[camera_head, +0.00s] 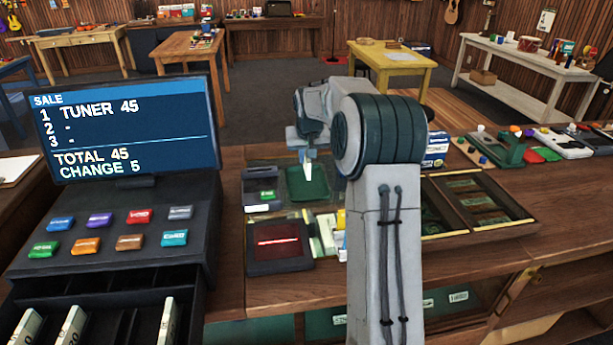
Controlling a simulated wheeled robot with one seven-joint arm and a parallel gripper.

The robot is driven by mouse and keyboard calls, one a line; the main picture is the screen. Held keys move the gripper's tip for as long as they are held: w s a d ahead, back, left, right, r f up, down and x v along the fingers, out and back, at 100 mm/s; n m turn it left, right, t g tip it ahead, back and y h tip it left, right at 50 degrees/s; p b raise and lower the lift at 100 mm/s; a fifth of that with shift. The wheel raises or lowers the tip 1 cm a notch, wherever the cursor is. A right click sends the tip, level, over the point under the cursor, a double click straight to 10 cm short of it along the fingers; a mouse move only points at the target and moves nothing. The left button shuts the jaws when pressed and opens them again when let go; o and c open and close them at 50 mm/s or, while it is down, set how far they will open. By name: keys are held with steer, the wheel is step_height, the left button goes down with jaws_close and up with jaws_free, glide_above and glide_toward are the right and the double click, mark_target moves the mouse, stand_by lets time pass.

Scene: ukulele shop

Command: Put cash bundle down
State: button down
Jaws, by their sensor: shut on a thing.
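My gripper (307,155) hangs over the counter in the middle of the view, pointing down, at the far end of my arm. It is shut on a small pale piece, apparently the cash bundle (308,169), seen nearly edge-on. The bundle appears above or at the dark green mat (312,187); I cannot tell whether it touches it. The open till drawer (103,328) at bottom left holds several upright bundles, one marked 20 (72,326). My arm hides part of the counter right of the mat.
The register screen (128,130) reads TUNER 45, total 45, change 5. A red-screened dark device (279,243) and a small dark box (262,190) lie near the mat. Open trays (487,203) and several pedals (505,150) stand to the right.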

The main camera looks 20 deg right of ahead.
mark_target(306, 171)
steer(key=shift+f, duration=2.65)
steer(key=shift+f, duration=0.1)
steer(key=c, duration=1.5)
jaws_free()
